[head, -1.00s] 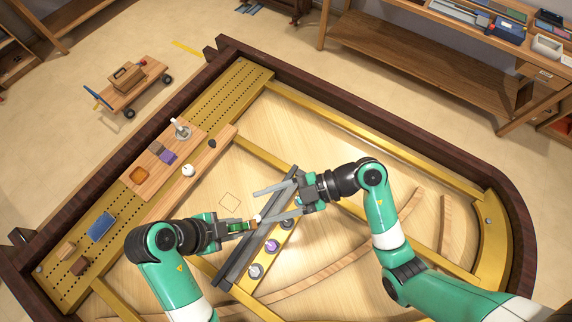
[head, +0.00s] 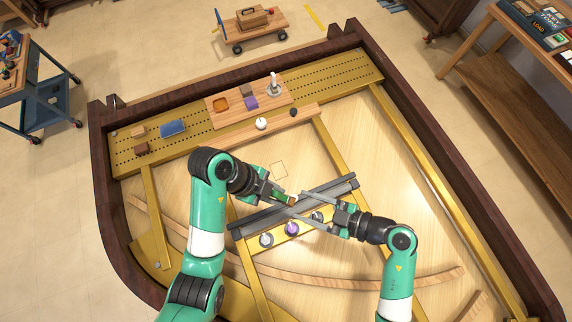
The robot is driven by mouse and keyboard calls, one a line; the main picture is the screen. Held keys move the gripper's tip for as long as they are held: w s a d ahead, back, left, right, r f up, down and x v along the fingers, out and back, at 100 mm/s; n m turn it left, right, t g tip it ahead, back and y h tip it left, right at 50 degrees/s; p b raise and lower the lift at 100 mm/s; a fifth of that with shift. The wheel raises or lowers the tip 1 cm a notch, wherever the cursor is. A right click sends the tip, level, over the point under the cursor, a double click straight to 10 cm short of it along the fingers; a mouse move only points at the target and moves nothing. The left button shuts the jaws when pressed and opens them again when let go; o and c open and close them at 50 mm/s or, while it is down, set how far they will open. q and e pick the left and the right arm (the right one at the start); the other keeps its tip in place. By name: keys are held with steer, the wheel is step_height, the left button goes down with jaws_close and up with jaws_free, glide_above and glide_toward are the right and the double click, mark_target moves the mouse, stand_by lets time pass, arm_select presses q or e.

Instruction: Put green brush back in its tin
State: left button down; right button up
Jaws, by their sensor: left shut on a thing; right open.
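My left gripper (head: 279,195) is shut on the green brush (head: 284,197) and holds it above the pale wooden board. The brush's light end points right, toward the dark rail. My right gripper (head: 297,204) comes from the right with its two long grey fingers spread open. Their tips lie close to the brush's light end; I cannot tell if they touch it. Below the rail, small round tins stand in a row: a grey one (head: 266,240), a purple-topped one (head: 291,229), and another (head: 317,216) partly hidden by the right fingers.
A dark rail (head: 345,184) crosses beneath the grippers. A wooden tray (head: 222,119) with small blocks and a metal stand (head: 273,88) are at the back, near a white knob (head: 261,124) and a blue pad (head: 173,128). The board left of the rail is mostly clear.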

mark_target(290, 201)
steer(key=x, duration=0.7)
jaws_close()
arm_select(q)
steer(key=c, duration=0.6)
jaws_free()
steer(key=shift+a, duration=0.1)
